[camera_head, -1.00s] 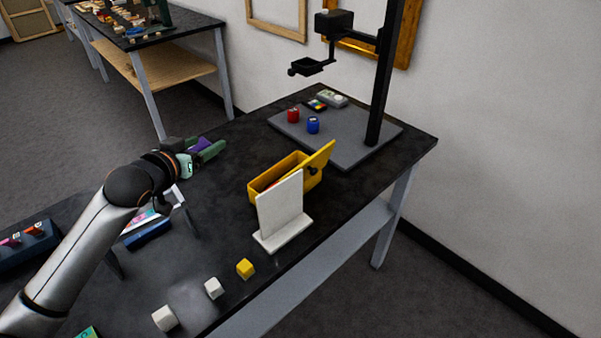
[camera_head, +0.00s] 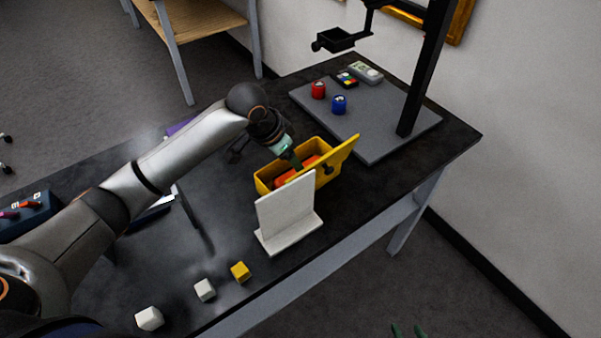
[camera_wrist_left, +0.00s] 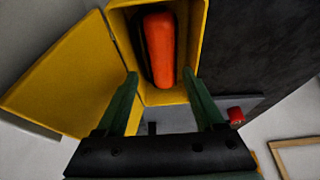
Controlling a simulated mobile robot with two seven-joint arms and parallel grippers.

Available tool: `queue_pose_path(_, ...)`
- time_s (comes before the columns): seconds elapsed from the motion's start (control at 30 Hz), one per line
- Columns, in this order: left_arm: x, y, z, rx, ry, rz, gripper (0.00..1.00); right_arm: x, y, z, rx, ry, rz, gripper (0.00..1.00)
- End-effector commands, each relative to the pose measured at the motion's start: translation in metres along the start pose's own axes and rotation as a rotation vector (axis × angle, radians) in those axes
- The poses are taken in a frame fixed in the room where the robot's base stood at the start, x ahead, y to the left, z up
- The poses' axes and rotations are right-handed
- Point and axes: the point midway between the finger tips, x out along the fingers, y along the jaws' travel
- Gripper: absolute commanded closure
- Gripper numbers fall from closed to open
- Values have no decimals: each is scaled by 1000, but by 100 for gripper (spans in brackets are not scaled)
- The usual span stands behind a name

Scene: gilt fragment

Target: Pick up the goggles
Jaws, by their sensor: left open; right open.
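A yellow box (camera_head: 265,184) with its lid (camera_head: 339,158) open stands on the dark table. Inside lies an orange object with a dark edge (camera_head: 290,176), which looks like the goggles; it fills the middle of the left wrist view (camera_wrist_left: 160,48). My left gripper (camera_wrist_left: 160,74) is open and empty, its green fingers pointing at the near part of the box opening, short of the orange object. In the head view its tips are partly hidden at the box. My right gripper (camera_head: 409,331) is open at the bottom edge, away from the table.
A white upright stand (camera_head: 287,211) is close in front of the box. A grey platform (camera_head: 371,142) with a black post (camera_head: 424,75), red jar (camera_head: 318,90) and blue jar (camera_head: 339,105) lies behind. Yellow (camera_head: 240,271) and white cubes (camera_head: 205,290) sit near the front edge.

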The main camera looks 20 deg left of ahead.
Motion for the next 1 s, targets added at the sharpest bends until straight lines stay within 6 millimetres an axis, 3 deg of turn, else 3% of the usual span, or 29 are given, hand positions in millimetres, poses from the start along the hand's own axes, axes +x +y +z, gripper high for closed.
queue_pose_path(0.6, 65, -4, -1, -3, 1, -1, 30, -3, 0, -6, -1, 3, 1, 50)
queue_pose_path(0.87, 69, -4, -1, -1, 3, -1, 30, -2, 0, -6, -1, 4, 1, 50)
queue_pose_path(1.0, 69, -4, -1, -2, 2, -1, 42, -2, 0, -6, -1, 4, 1, 50)
